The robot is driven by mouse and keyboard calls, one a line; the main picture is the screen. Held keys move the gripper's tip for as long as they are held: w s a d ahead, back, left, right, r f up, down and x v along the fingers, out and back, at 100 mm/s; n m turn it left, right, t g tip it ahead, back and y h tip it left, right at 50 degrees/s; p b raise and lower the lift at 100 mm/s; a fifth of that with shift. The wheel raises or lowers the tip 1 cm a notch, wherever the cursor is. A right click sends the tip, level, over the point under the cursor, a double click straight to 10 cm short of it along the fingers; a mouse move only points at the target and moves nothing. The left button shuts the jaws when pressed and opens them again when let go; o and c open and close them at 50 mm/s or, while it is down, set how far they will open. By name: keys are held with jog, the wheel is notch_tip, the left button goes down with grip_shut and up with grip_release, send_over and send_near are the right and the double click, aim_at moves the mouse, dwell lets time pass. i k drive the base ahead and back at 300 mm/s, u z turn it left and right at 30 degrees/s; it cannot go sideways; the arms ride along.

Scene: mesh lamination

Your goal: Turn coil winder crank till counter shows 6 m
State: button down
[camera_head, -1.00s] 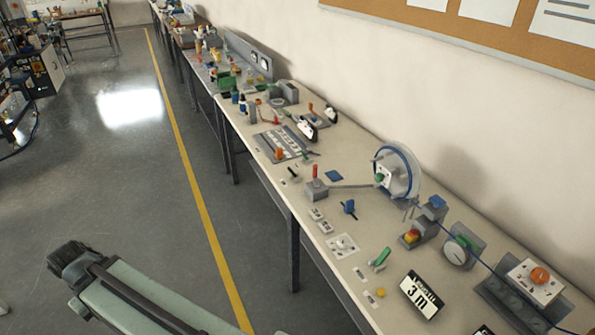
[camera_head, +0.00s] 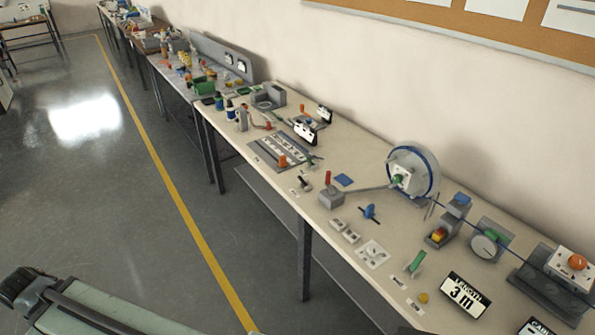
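The coil winder (camera_head: 426,165) is a pale reel with a blue rim, standing on the bench near the wall. A white square hub with a green knob (camera_head: 397,180) faces the aisle. A grey bar (camera_head: 365,187) runs left from near the hub to a grey block (camera_head: 331,199) with an upright red handle (camera_head: 328,178); I cannot tell which part is the crank. The length counter (camera_head: 466,295) at the bench's front right reads 3 m. My arm shows at the lower left, apart from the bench; no gripper fingers are visible.
A blue line (camera_head: 475,230) runs right from the reel, past a grey stand (camera_head: 448,222) and dial (camera_head: 486,246), to a white box with an orange knob (camera_head: 577,263). Small switches and a green lever (camera_head: 416,262) line the bench front. The floor (camera_head: 110,200) beside the bench is clear.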

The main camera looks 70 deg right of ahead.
aim_at(330, 188)
jog(key=u, duration=0.05)
jog(key=i, duration=2.7)
jog(key=z, duration=4.25)
jog(key=i, duration=1.05)
jog(key=z, duration=0.05)
